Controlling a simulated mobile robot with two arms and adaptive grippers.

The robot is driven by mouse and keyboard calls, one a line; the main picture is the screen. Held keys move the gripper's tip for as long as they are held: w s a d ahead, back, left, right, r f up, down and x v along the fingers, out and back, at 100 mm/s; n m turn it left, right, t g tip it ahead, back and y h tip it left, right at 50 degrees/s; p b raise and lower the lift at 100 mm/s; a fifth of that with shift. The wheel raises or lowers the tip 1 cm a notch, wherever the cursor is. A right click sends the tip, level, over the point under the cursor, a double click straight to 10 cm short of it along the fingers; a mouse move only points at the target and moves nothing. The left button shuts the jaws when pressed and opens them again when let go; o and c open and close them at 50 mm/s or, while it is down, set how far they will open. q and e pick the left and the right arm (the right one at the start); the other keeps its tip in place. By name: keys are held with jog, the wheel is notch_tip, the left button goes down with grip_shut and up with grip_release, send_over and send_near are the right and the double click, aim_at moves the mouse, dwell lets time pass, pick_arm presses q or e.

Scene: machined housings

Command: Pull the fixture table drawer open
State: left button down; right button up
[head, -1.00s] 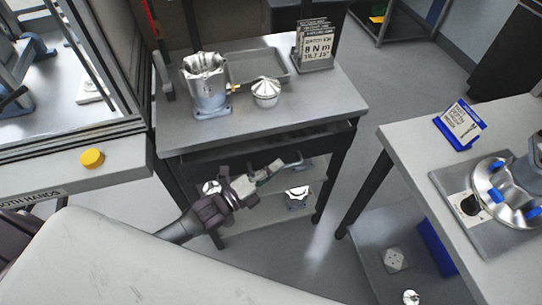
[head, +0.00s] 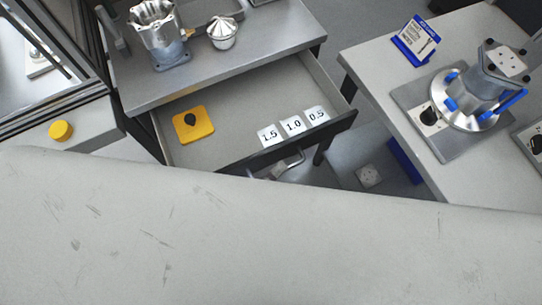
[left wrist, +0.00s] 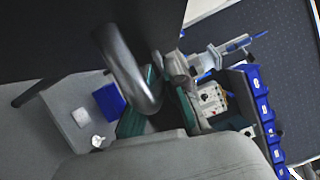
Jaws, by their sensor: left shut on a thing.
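The fixture table (head: 215,70) stands at the upper left in the head view. Its drawer (head: 235,122) is pulled well out, with its inside showing. The dark drawer front (head: 325,131) carries a curved metal handle (head: 297,161). In the left wrist view the grey handle (left wrist: 122,65) runs down between the teal finger pads of my left gripper (left wrist: 155,102), which is shut on it. In the head view only a little of this gripper shows at the handle; the pale surface in front hides the rest. My right gripper is not in view.
In the drawer lie a yellow square piece (head: 193,124) with a dark mark and white cards marked 1.5, 1.0 and 0.5 (head: 292,125). A metal housing (head: 158,36) and a silver cone-topped part (head: 222,32) stand on the tabletop. Another table (head: 385,78) is at right.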

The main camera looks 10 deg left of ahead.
pick_arm(q)
jog(key=shift+s+d, duration=0.1)
jog(key=shift+s, duration=0.1)
jog(key=c, duration=1.2)
grip_release()
jog(key=r+v, duration=0.1)
jog(key=v, duration=1.1)
jog(key=shift+f, duration=0.5)
